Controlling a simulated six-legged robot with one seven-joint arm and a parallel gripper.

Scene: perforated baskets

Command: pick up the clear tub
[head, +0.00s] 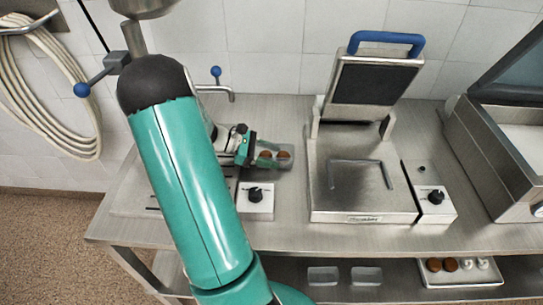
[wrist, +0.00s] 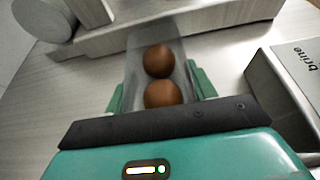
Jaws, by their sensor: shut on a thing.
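The clear tub (head: 287,163) is a small see-through container with two brown egg-like things inside, over the steel counter left of the open press in the head view. In the wrist view the tub (wrist: 136,62) lies straight ahead, with the two brown things (wrist: 158,60) in a line along it. My gripper (head: 262,153) is shut on the tub; its green fingers (wrist: 160,88) sit on both sides of the near part. I cannot tell whether the tub's bottom touches the counter. My arm hides part of the counter on the left.
An open press with a blue handle (head: 387,39) stands to the right, with a knob box (head: 435,198) beside it. Another knob box (head: 255,200) is in front of the tub. Two clear tubs (head: 323,275) and a tray (head: 460,280) are on the lower shelf. A "brine" label (wrist: 306,56) is at right.

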